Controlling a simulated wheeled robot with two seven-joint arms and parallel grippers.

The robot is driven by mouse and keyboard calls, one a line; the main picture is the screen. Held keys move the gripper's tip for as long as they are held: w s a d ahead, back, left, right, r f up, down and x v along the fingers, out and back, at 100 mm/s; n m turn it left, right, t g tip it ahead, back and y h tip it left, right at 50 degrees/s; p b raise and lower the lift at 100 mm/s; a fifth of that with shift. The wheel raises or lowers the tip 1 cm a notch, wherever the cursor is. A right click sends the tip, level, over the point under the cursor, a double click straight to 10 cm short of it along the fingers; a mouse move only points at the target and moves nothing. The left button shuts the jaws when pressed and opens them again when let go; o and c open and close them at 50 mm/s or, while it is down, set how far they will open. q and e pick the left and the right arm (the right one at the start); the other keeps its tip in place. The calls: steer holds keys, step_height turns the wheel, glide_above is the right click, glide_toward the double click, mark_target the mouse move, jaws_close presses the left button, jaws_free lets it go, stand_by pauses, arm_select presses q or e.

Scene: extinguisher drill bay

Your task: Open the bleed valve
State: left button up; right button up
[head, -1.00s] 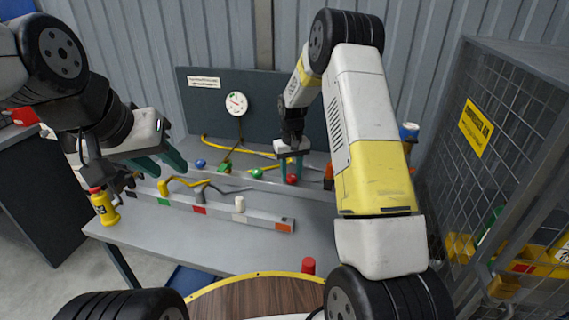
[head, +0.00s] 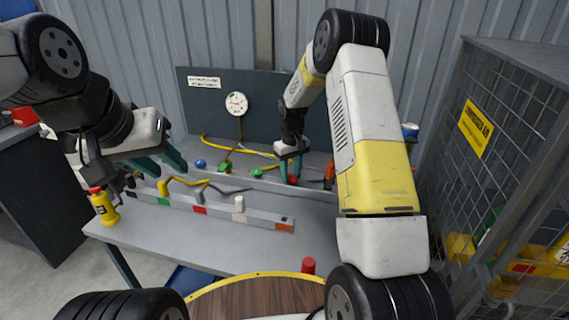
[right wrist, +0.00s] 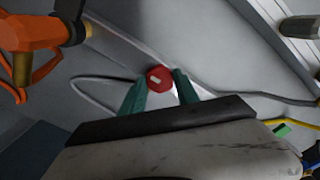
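The red knob (head: 293,181) sits at the right end of a row of coloured knobs on the bench, and I take it for the bleed valve, though no label on it is readable. My right gripper (head: 291,176) points down over it. In the right wrist view the red knob (right wrist: 159,78), with a pale mark on its face, lies between the two teal fingertips (right wrist: 160,82). They appear to press on both sides of it. My left gripper (head: 172,170) is open and empty over the left part of the bench.
A round gauge (head: 236,103) hangs on the dark back panel. Blue (head: 200,163) and green (head: 256,174) knobs stand left of the red one. An orange object (head: 329,176) stands close to its right. A mesh cage (head: 500,150) bounds the right side.

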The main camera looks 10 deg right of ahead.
mark_target(291, 176)
steer(key=o, duration=0.4)
steer(key=shift+o, duration=0.2)
step_height(291, 176, up, 8)
steer(key=shift+f, duration=0.1)
